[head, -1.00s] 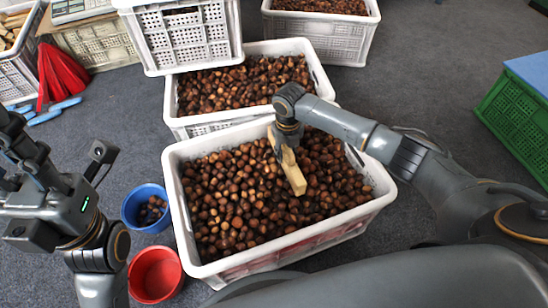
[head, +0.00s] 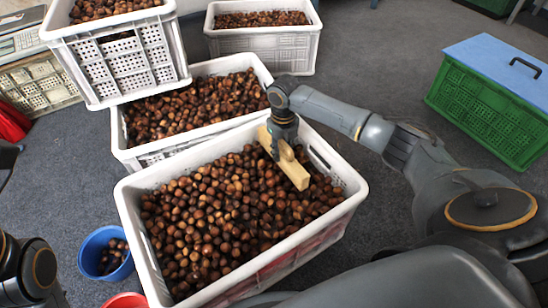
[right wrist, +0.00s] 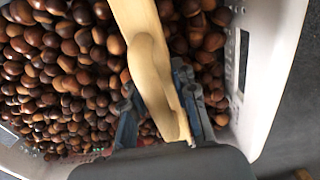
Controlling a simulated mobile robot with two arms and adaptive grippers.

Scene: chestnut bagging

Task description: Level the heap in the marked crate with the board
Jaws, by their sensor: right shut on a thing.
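The front white crate (head: 140,215) is filled with a heap of brown chestnuts (head: 220,215); its near side shows a reddish patch. My right gripper (head: 284,140) is over its far right part, shut on the wooden board (head: 294,172). The board lies low at the chestnuts' surface, near the far right wall. In the right wrist view, the board (right wrist: 138,25) runs between the two fingers (right wrist: 160,115), chestnuts on both sides and the crate wall (right wrist: 265,85) at right. Whether its underside touches the chestnuts is hidden. Only part of my left arm shows at the left edge.
More chestnut crates stand behind: one adjoining (head: 120,140), one raised at left (head: 125,65), one farther back (head: 265,45). A blue bucket (head: 92,245) and red bucket (head: 125,300) are left of the front crate. A green crate (head: 490,110) with blue lid is right; floor between is clear.

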